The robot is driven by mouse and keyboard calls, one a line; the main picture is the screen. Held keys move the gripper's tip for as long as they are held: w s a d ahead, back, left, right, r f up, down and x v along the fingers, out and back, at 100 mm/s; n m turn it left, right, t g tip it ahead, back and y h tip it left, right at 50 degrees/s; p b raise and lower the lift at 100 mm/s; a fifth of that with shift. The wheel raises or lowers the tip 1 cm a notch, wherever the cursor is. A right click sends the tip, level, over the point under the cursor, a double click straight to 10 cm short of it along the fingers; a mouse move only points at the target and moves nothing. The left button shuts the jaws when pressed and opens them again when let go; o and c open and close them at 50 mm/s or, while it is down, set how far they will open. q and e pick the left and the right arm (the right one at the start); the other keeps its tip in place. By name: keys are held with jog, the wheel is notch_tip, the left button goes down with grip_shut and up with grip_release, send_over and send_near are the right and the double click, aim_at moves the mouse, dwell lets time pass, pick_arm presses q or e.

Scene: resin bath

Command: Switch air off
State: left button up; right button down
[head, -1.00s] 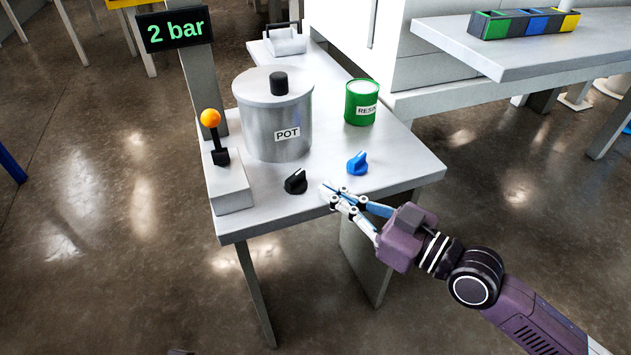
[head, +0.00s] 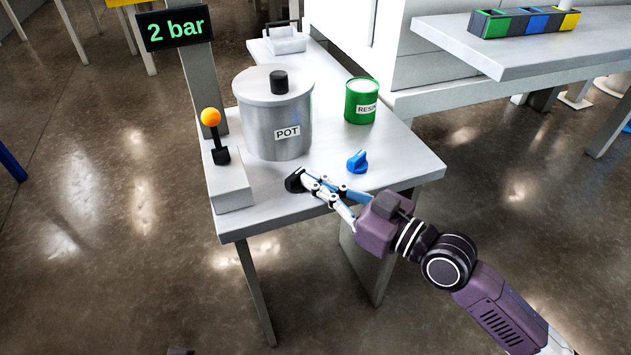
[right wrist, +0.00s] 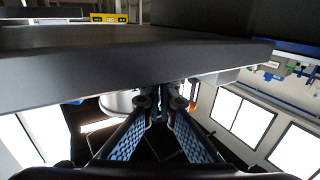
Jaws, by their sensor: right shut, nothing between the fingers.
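The black knob (head: 294,181) is on the front of the grey table, partly hidden by my right fingertips. My right gripper (head: 304,182) is shut and empty, its tips at the knob's right side; I cannot tell whether they touch it. In the right wrist view its fingers (right wrist: 160,103) come together ahead of the camera. The orange-topped lever (head: 211,120) stands upright on a box at the table's left edge. The sign (head: 175,29) above it reads "2 bar". The blue knob (head: 357,161) is just right of my gripper. My left gripper is out of view.
The metal pot (head: 272,120) with a lid stands behind the black knob. A green resin can (head: 361,103) stands to its right. The table's front right corner is bare. Another bench (head: 520,60) with coloured bins (head: 524,22) is at the upper right.

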jog(key=shift+w+d, duration=0.2)
jog(key=shift+w, duration=0.55)
dwell(0.8)
jog(key=shift+w, duration=0.2)
jog(key=shift+w+p, duration=0.35)
jog(key=shift+p, duration=0.05)
jog(key=shift+w+a, duration=0.2)
jog(key=shift+w, duration=0.05)
dwell(1.3)
jog(key=v, duration=1.2)
jog(key=shift+s, duration=0.1)
